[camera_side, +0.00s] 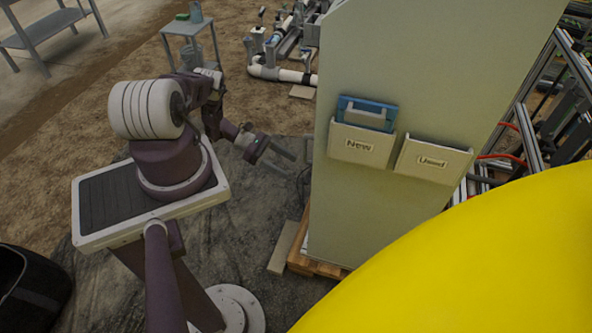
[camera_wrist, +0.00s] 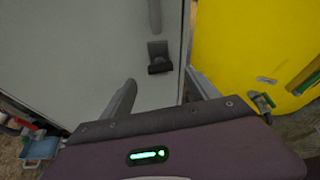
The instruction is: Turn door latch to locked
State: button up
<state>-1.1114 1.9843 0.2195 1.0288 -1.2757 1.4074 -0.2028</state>
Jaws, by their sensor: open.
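The door latch (camera_wrist: 159,58) is a dark handle on a pale grey cabinet door (camera_wrist: 100,50) in the wrist view. It sits near the door's right edge, beyond my fingertips and between their lines. My gripper (camera_wrist: 160,85) is open and empty, with one finger over the door and the other near the door's edge. Nothing touches the latch. In the side view my gripper (camera_side: 287,157) points right toward the cabinet (camera_side: 430,70). The latch is hidden there, as the door face is turned away from that camera.
The cabinet's side carries a "New" bin (camera_side: 360,146) with a blue item and a "Used" bin (camera_side: 432,161). A large yellow body (camera_side: 480,270) fills the lower right; it also stands right of the door (camera_wrist: 245,45). A wooden pallet (camera_side: 305,262) lies under the cabinet.

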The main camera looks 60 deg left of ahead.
jog(key=shift+s+a+r, duration=0.25)
jog(key=shift+s+a, duration=0.1)
jog(key=shift+c, duration=0.2)
